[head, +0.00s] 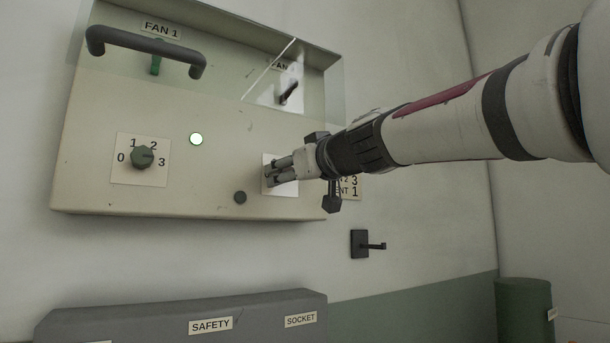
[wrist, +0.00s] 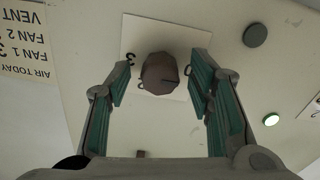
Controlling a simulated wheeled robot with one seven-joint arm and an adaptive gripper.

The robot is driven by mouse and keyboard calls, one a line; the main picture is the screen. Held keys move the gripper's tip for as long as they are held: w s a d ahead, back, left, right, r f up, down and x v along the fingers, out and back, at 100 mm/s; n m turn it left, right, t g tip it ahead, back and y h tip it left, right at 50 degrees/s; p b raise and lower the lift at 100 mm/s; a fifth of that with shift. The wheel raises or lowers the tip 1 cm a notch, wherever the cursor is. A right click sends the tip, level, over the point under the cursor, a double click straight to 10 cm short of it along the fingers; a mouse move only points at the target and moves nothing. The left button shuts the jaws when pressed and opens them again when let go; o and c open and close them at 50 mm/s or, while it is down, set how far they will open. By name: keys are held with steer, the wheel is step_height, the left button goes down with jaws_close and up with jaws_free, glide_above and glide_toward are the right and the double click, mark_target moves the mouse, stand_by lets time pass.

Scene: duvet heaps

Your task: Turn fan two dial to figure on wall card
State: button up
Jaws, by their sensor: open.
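The fan two dial (wrist: 160,73) is a brown faceted knob on a white plate (wrist: 135,30) in the wrist view, seen upside down. Its dark pointer line faces right in that view, towards the 0; a 3 shows on the left. My gripper (wrist: 158,90) is open, with one green-padded finger on each side of the dial and visible gaps. In the head view my gripper (head: 276,172) is at the plate and hides the dial. The wall card (head: 350,187) is partly hidden behind my gripper; a 3 shows above a 1. In the wrist view the card (wrist: 25,40) is cut off.
The fan one dial (head: 142,157) is on the left, by a lit lamp (head: 196,139). A dark round button (head: 240,197) is low on the panel. A thick handle (head: 146,50) and clear covers are above. A wall hook (head: 370,243) and grey box (head: 190,318) are below.

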steer(key=shift+c, duration=0.3)
jaws_close()
